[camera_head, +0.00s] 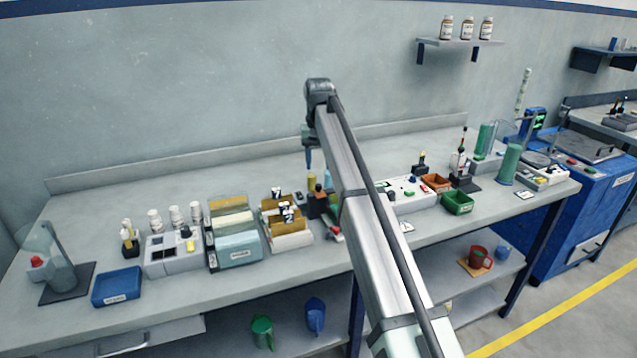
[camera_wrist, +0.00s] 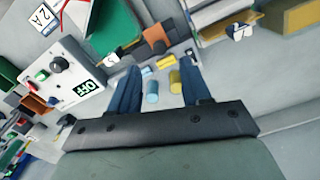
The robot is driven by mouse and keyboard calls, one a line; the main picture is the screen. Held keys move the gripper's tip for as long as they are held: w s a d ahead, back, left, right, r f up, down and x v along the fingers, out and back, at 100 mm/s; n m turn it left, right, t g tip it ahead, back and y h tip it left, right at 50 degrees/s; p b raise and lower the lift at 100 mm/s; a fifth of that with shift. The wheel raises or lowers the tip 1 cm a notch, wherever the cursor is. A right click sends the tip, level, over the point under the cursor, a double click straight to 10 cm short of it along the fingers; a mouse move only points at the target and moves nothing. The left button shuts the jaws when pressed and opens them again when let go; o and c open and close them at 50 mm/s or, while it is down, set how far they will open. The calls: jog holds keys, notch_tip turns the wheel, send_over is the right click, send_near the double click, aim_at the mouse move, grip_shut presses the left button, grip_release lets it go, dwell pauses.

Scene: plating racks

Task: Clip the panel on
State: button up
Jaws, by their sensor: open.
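My gripper (camera_head: 309,158) hangs above the back middle of the bench. In the wrist view its two blue fingers (camera_wrist: 160,88) are apart with nothing held between them. A tan, gold-coloured panel (camera_head: 283,203) stands in a slotted holder with black-and-white number tags, left of my gripper. A pale box (camera_head: 236,248) beside it holds several upright sheets. In the wrist view a gold panel (camera_wrist: 290,18) shows at the top right. I cannot tell which piece is the task's panel, and no clip shows clearly.
A white control box (camera_head: 408,199) shows an OFF display in the wrist view (camera_wrist: 83,88). A blue tray (camera_head: 117,286), green bin (camera_head: 457,203) and tall green cylinders (camera_head: 509,163) crowd the bench.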

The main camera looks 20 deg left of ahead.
aim_at(319, 185)
notch_tip(319, 185, down, 7)
jog(key=shift+f, duration=0.2)
dwell(0.4)
grip_shut()
dwell(0.5)
